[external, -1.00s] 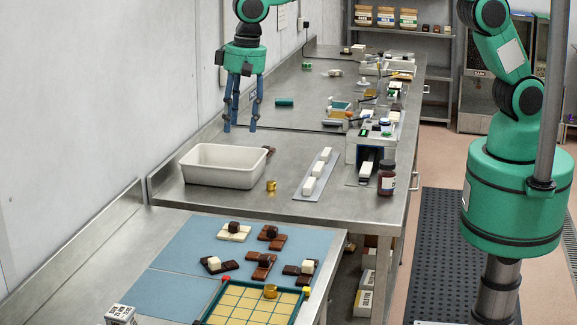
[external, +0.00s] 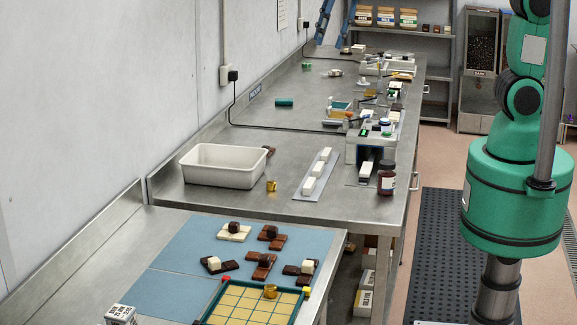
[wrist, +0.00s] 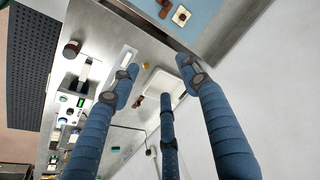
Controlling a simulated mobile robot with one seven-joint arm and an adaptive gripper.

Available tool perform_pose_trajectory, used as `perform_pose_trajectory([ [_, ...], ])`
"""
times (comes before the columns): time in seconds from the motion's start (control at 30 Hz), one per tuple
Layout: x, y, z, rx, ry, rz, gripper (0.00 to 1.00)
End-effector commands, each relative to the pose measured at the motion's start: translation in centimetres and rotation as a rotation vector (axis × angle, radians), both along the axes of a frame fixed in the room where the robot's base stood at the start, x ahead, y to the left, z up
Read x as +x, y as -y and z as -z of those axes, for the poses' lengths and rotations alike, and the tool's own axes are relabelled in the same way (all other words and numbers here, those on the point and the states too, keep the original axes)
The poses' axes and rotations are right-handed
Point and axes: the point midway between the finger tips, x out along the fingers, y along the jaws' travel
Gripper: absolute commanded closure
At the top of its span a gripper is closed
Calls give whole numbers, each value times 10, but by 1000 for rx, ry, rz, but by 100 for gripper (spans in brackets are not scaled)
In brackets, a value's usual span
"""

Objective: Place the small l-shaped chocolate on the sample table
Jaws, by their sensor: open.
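A small dark brown chocolate (external: 269,151) lies on the steel table just behind the right end of the white tub. In the wrist view a brown piece (wrist: 137,101) beside the tub looks L-shaped. My gripper (external: 331,40) shows only as blue fingers at the top edge of the external view, high up and apart from the chocolate. In the wrist view my three fingers (wrist: 160,79) are spread, with nothing between them. The steel table with the blue mat (external: 170,285) is in front; I cannot tell which surface is the sample table.
The white tub (external: 222,177), a brass weight (external: 271,186), a strip with white blocks (external: 316,174) and a dark bottle (external: 387,178) stand on the middle table. Several layered chocolates (external: 262,266) and a yellow-celled tray (external: 250,303) are on the front table. The tabletop left of the tub is bare.

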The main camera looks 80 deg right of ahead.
Motion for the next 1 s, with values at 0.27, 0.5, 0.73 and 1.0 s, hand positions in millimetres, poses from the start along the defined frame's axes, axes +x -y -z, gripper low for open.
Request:
perform_pose_trajectory([
  [0.27, -67, 44, -20, -26, 60, -51, 54],
  [0.5, -124, 74, -24, -56, 109, -96, 54],
  [0.73, -178, 97, -18, -92, 152, -139, 54],
  [1.0, -229, 115, -4, -132, 193, -181, 54],
])
